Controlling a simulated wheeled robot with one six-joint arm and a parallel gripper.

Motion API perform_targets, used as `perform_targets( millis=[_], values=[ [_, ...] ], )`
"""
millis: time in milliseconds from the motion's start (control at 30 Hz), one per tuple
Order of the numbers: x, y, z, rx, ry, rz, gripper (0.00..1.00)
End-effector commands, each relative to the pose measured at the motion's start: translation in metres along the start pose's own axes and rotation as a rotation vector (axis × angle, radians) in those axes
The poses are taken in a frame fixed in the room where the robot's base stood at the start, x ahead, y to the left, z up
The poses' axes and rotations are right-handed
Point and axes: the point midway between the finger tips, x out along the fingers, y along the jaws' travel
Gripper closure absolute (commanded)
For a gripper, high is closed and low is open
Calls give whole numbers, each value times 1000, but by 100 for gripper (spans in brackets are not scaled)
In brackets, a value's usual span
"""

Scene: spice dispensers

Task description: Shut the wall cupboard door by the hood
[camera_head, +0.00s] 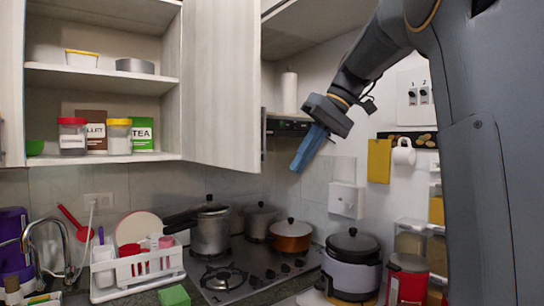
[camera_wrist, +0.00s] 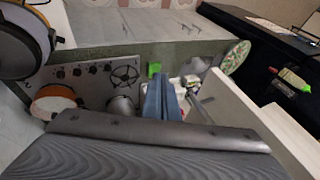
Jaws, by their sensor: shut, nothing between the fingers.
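The wall cupboard door (camera_head: 222,85) is pale wood and stands swung open at the right side of the open cupboard (camera_head: 105,75), beside the hood (camera_head: 288,127). In the wrist view a pale panel that looks like the door (camera_wrist: 245,105) runs along the right. My gripper (camera_head: 300,165) is shut and empty, its blue fingers pointing down and left. It is to the right of the door's free edge, in front of the hood, with a visible gap in the head view. The blue fingers (camera_wrist: 162,98) also show in the wrist view, left of the panel.
The cupboard shelves hold jars, boxes and containers (camera_head: 118,136). Below are a stove with pots (camera_head: 210,232) and a white dish rack (camera_head: 135,272). A white roll (camera_head: 289,92) stands above the hood. Another door leaf (camera_head: 10,85) is at the far left.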

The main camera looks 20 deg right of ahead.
Motion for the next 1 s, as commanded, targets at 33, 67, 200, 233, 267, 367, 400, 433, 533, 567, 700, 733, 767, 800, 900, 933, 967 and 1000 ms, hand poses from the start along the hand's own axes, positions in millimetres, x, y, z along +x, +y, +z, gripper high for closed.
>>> perform_targets(
  millis=[33,67,200,233,267,367,400,433,533,567,700,733,767,800,900,933,967,1000],
  values=[
    [-27,-7,-4,-44,19,-18,100],
    [-40,-12,-4,-73,24,-31,100],
    [-83,-32,-1,-172,39,-72,100],
    [-88,-34,0,-185,40,-76,100],
    [-92,-37,0,-197,41,-80,100],
    [-94,-41,2,-214,42,-87,100],
    [-92,-42,2,-216,41,-89,100],
    [-89,-43,2,-216,40,-90,100],
    [-74,-45,2,-216,38,-89,100],
    [-69,-45,2,-216,39,-89,100],
    [-41,-48,1,-215,38,-90,100],
    [-35,-49,0,-215,38,-90,100],
    [-29,-50,0,-215,38,-90,100],
    [-22,-50,0,-214,39,-89,100],
    [-2,-52,-1,-215,38,-90,100],
    [3,-52,-1,-215,38,-89,100],
    [4,-57,0,-216,39,-88,100],
    [5,-64,1,-217,40,-87,100]
  ],
)
